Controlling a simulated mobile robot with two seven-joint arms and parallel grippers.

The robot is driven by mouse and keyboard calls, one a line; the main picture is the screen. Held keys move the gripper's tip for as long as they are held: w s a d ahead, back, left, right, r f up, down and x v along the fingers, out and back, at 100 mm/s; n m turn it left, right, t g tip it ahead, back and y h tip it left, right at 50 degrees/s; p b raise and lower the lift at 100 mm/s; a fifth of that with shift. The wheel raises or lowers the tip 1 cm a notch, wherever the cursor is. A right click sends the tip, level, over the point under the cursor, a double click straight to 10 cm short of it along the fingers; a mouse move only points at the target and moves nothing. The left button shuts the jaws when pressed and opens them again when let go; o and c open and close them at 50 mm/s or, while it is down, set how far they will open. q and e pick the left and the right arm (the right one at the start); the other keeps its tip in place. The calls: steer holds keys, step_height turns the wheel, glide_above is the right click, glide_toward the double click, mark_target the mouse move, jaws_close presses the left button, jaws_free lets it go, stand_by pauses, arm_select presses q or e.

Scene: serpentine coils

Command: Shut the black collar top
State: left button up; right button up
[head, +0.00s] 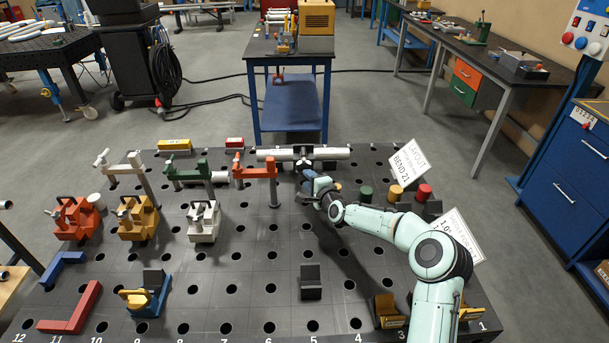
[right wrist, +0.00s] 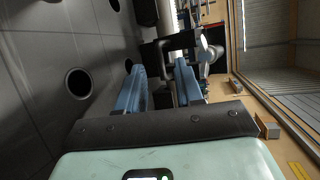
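The black collar (head: 304,161) sits around the middle of a silver pipe (head: 335,153) at the far edge of the dark perforated table. It is small here, and I cannot tell how far its top stands open. My right gripper (head: 308,178) is right in front of it, on the near side. In the right wrist view a black bracket-like collar part (right wrist: 173,45) lies at and just beyond the blue fingertips of the gripper (right wrist: 161,80). The fingers stand apart, with dark parts showing between them; a firm hold is not visible. My left gripper is not in view.
Red, green and grey clamps (head: 187,172) stand left of the pipe. Red, yellow and white blocks (head: 204,222) stand nearer. Coloured cylinders (head: 395,193) and white signs (head: 410,163) stand right. A small black block (head: 311,283) is in front; the table's middle is mostly clear.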

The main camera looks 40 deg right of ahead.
steer(key=shift+p+x, duration=0.4)
steer(key=shift+x, duration=1.55)
steer(key=shift+s, duration=0.1)
jaws_close()
